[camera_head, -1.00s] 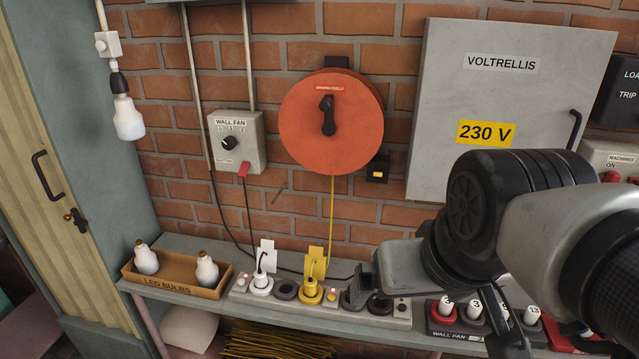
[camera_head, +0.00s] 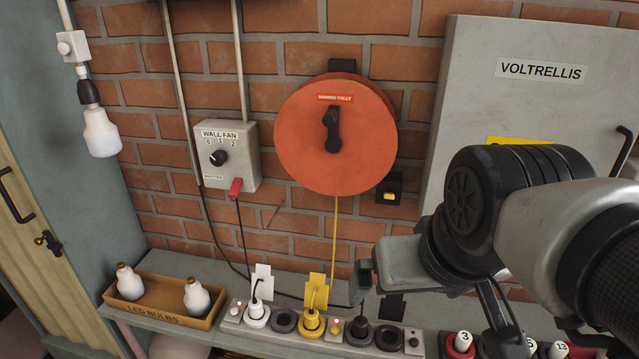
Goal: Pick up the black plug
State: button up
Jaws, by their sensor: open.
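The black plug (camera_head: 359,329) sits upright in the power strip (camera_head: 336,344) on the shelf, right of the yellow plug (camera_head: 311,322). A dark tag (camera_head: 391,306) stands just behind and right of it. My gripper (camera_head: 366,285) is open and empty, just above the black plug and apart from it. One dark finger shows plainly; the other is hard to make out.
A white plug (camera_head: 257,313) with a white tag is further left on the strip. A box of bulbs (camera_head: 165,311) stands at the shelf's left. A second strip with numbered plugs (camera_head: 463,342) is to the right. A red reel (camera_head: 335,135) hangs on the brick wall behind.

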aim_at(358, 330)
jog(key=k, duration=1)
jog(key=z, duration=0.2)
jog(key=i+j+u, duration=0.1)
jog(key=i+j, duration=0.15)
jog(key=i, duration=0.15)
jog(key=i+j, duration=0.2)
jog(key=i, duration=0.15)
jog(key=i+j+u, duration=0.15)
jog(key=i, duration=0.25)
